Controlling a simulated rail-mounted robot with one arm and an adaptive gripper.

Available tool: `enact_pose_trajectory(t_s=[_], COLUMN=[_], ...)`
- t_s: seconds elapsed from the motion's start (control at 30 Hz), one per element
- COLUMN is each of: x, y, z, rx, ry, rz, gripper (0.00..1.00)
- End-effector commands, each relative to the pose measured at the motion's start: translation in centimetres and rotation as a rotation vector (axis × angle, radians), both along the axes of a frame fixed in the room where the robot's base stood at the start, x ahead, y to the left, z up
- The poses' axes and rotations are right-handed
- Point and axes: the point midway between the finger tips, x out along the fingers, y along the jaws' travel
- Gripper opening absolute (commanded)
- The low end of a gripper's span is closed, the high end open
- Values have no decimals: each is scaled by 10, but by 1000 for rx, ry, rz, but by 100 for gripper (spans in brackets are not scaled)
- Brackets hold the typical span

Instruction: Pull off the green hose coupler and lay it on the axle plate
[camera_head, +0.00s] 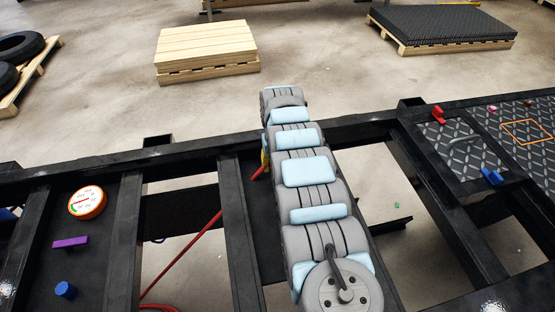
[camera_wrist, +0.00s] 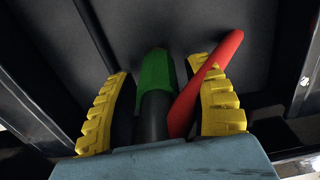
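The green hose coupler (camera_wrist: 155,75) shows in the wrist view between the two yellow ribbed fingers of my gripper (camera_wrist: 168,78). A black cylinder (camera_wrist: 153,115) runs from it toward the camera. Gaps show between the fingers and the coupler, and the fingers look open around it. A red hose (camera_wrist: 205,85) slants beside the coupler, close to the right finger. In the head view my arm mostly hides my gripper (camera_head: 264,160), and the coupler cannot be seen. A tread plate with an orange outline (camera_head: 527,131) lies at the right; I cannot tell whether it is the axle plate.
Black frame beams (camera_head: 240,230) with open gaps surround the arm. A hatch (camera_head: 470,150) with red and blue clamps and a grey handle lies at right. A round gauge (camera_head: 87,202), purple bar (camera_head: 70,242) and blue knob (camera_head: 66,290) are at left. Pallets (camera_head: 207,75) stand behind.

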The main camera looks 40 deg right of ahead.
Motion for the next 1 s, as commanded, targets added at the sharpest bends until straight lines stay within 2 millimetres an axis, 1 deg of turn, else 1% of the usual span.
enact_pose_trajectory(t_s=[0.03,0.07,0.1,0.13,0.17,0.57,1.0], x=[-8,-8,-8,-8,-8,-8,-6], y=[6,6,6,6,6,6,3], z=[-22,-22,-22,-22,-22,-17,7], rx=[17,17,17,17,17,16,11], ry=[19,19,19,19,19,20,16], rz=[0,0,0,0,-1,-1,-2], gripper=[35,26,15,6,0,0,0])
